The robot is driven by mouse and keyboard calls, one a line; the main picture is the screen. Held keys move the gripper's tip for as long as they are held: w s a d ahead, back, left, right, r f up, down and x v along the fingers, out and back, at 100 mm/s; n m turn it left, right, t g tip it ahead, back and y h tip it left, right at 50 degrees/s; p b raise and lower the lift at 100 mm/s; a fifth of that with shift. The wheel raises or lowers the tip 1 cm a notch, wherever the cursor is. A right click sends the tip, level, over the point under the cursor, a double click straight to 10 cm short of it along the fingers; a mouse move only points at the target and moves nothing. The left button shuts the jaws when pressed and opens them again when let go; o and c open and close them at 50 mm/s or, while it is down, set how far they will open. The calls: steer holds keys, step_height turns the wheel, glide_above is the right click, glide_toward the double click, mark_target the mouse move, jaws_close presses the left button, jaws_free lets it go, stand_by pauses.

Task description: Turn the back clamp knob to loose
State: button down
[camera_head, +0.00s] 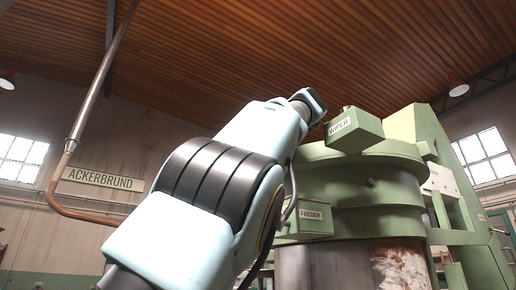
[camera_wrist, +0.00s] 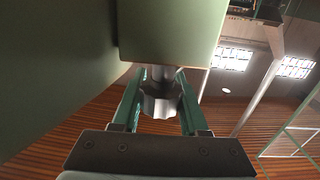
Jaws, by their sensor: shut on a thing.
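In the wrist view a grey, lobed clamp knob (camera_wrist: 160,101) sits on a short metal stem coming out of a pale green block (camera_wrist: 168,32). My gripper (camera_wrist: 159,92) has its two green fingers on either side of this knob and is shut on it. No loose or tight marking shows, so I cannot tell how far the knob is turned. In the head view my wrist reaches up to the left of the machine's top. The fingers and the held knob cannot be made out there.
The green machine (camera_head: 345,200) fills the right of the head view, with a box lettered WIPER (camera_head: 354,130) on top and a FEEDER box (camera_head: 309,217) lower down. A pipe (camera_head: 100,85) runs up the left. A large green surface (camera_wrist: 55,70) lies close beside my gripper in the wrist view.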

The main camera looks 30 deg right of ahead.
steer(key=shift+c, duration=2.2)
jaws_free()
steer(key=s+b, duration=0.2)
steer(key=s, duration=0.8)
steer(key=shift+s+d, duration=0.2)
steer(key=shift+s, duration=0.2)
